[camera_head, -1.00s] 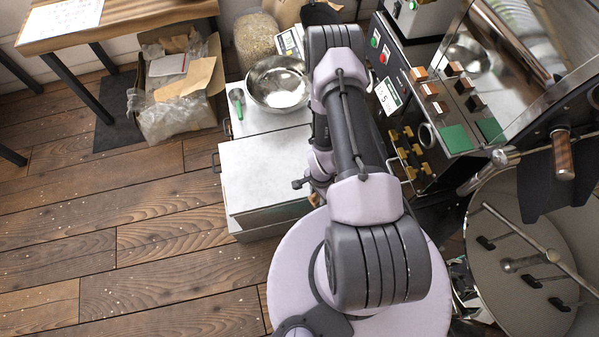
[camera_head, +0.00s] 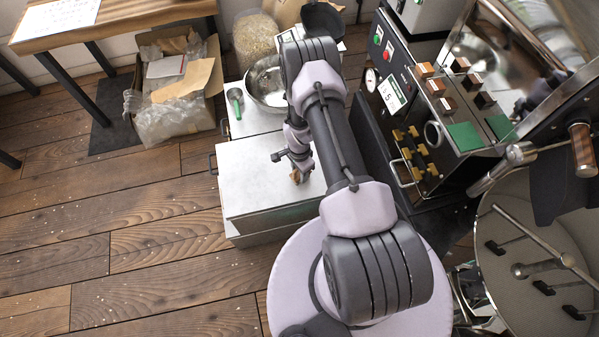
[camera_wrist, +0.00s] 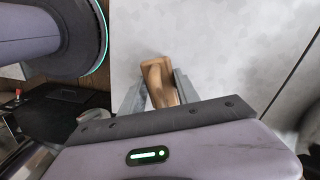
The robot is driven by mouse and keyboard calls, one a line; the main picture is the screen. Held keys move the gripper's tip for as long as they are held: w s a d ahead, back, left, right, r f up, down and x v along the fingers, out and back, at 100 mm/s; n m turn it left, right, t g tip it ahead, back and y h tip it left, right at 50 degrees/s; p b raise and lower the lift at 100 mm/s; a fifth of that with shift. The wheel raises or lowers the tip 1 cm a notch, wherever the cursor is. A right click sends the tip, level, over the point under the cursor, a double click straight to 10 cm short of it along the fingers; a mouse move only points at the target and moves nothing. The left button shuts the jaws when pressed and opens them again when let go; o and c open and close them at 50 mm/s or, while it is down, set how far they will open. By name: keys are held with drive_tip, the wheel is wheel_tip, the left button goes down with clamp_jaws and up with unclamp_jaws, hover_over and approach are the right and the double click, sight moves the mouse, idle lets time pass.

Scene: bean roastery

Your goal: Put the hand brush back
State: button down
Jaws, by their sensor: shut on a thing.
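The hand brush (camera_wrist: 160,75) shows in the wrist view as a brown wooden piece between my two fingers. My gripper (camera_wrist: 158,92) is shut on it. Its bristles cannot be made out. In the head view a small brown part of the brush (camera_head: 296,177) shows below my wrist, over the right part of a pale cabinet top (camera_head: 252,178). My arm hides most of my gripper there. I cannot tell whether the brush touches the top.
A steel bowl (camera_head: 262,88) and a green-handled scoop (camera_head: 236,102) rest behind the cabinet top. The roaster's control panel (camera_head: 420,110) stands close on the right. A cardboard box (camera_head: 178,90) sits on the floor at left. The cabinet top's left part is bare.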

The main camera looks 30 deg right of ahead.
drive_tip(key=c, duration=0.9)
unclamp_jaws()
drive_tip(key=r+p, duration=0.4)
drive_tip(key=r, duration=0.8)
drive_tip(key=shift+w+r+p, duration=0.1)
drive_tip(key=shift+w+p, duration=0.1)
drive_tip(key=shift+p, duration=0.2)
drive_tip(key=w+a+r+n+t, duration=0.1)
drive_tip(key=w+r, duration=0.1)
drive_tip(key=r, duration=0.7)
drive_tip(key=w+a+r+n+t, duration=0.1)
drive_tip(key=w+r+n, duration=0.1)
drive_tip(key=r, duration=0.7)
drive_tip(key=s+a+r+n+t, duration=0.1)
drive_tip(key=s+a+r, duration=0.15)
drive_tip(key=r, duration=0.55)
drive_tip(key=s+a+r+n, duration=0.1)
drive_tip(key=a+r+n, duration=0.15)
drive_tip(key=r, duration=0.55)
drive_tip(key=s+a+r+n+t+y, duration=0.1)
drive_tip(key=s+a+r+n, duration=0.2)
drive_tip(key=s+r, duration=0.4)
drive_tip(key=s+a+r+n+t, duration=0.2)
drive_tip(key=s+a+r, duration=0.4)
drive_tip(key=s, duration=0.5)
drive_tip(key=shift+r+n+y, duration=0.4)
drive_tip(key=shift+n, duration=0.05)
